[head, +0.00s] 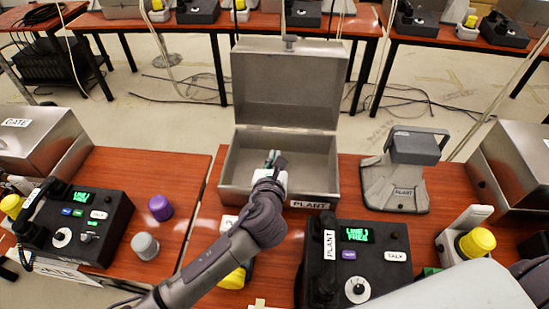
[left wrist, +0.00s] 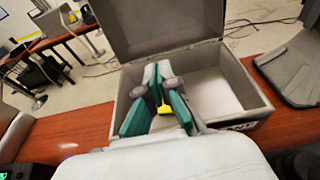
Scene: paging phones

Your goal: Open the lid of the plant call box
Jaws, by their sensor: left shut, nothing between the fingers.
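The plant call box (head: 222,183) is a grey metal box with a PLANT label on its front edge, on the red-brown table. Its lid (head: 288,85) stands raised and upright at the back, and the inside looks empty. In the left wrist view the box (left wrist: 262,103) also shows with its lid (left wrist: 165,22) up. My left gripper (head: 272,158) is over the box opening, its fingers (left wrist: 157,80) shut with nothing between them. Whether it touches the box I cannot tell. My right gripper is not in view; part of my right arm shows at the bottom right.
A PLANT phone console (head: 372,238) sits in front right, and a grey PLANT stand (head: 410,185) is right of the box. A GATE box (head: 45,135), GATE console (head: 78,222) and purple knob (head: 160,208) are on the left table. Another metal box (head: 510,165) is at right.

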